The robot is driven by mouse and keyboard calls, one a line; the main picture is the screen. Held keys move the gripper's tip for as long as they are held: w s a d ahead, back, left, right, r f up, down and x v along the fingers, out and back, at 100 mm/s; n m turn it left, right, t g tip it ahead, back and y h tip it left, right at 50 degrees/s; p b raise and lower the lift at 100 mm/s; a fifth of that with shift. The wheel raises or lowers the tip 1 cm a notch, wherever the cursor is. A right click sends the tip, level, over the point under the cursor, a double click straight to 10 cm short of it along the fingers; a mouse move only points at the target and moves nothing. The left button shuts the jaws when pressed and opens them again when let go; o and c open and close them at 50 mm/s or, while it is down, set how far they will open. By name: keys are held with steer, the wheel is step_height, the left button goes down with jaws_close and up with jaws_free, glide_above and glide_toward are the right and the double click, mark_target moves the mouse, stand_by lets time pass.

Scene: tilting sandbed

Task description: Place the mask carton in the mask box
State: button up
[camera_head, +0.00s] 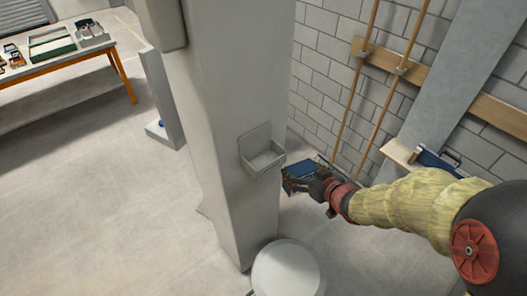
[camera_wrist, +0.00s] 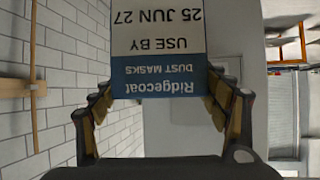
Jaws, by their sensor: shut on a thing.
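The mask carton (camera_wrist: 165,45) fills the upper middle of the wrist view. Its label is upside down there, white above and blue below, and reads "Ridgecoat dust masks, use by 25 Jun 27". My gripper (camera_wrist: 163,95) is shut on it, with a finger at each side. In the head view my gripper (camera_head: 300,183) is at the carton (camera_head: 313,168), just right of the pillar and partly covering it. The mask box (camera_head: 262,158) appears to be the small grey open-topped holder on the pillar. The carton is apart from it, to its lower right; its inside looks empty.
The broad grey pillar (camera_head: 240,90) stands mid-view. A white round-topped object (camera_head: 287,270) stands at its foot. Poles (camera_head: 355,90) and a wooden ledge with a blue case (camera_head: 438,160) line the brick wall. A bench (camera_head: 75,58) with trays is far left. Open floor lies left.

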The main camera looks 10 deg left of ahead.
steer(key=s+a+r+n+g+y+p, duration=0.1)
steer(key=s+r+p, duration=0.15)
steer(key=r, duration=0.65)
steer(key=s+a+r+n+g+y+p, duration=0.15)
steer(key=r+p, duration=0.25)
steer(key=r, duration=0.5)
steer(key=b, duration=0.3)
glide_above(257, 142)
steer(key=s+d, duration=0.3)
steer(key=shift+t+h, duration=0.25)
steer(key=shift+t, duration=0.1)
step_height(257, 142, down, 9)
steer(key=shift+f, duration=0.1)
steer(key=shift+w+a+f, duration=0.15)
steer(key=shift+f, duration=1.55)
steer(key=shift+f+b, duration=0.2)
steer(key=shift+b, duration=0.1)
steer(key=o, duration=1.2)
steer(key=shift+c, duration=0.2)
steer(key=shift+o, duration=0.7)
steer(key=shift+r, duration=0.1)
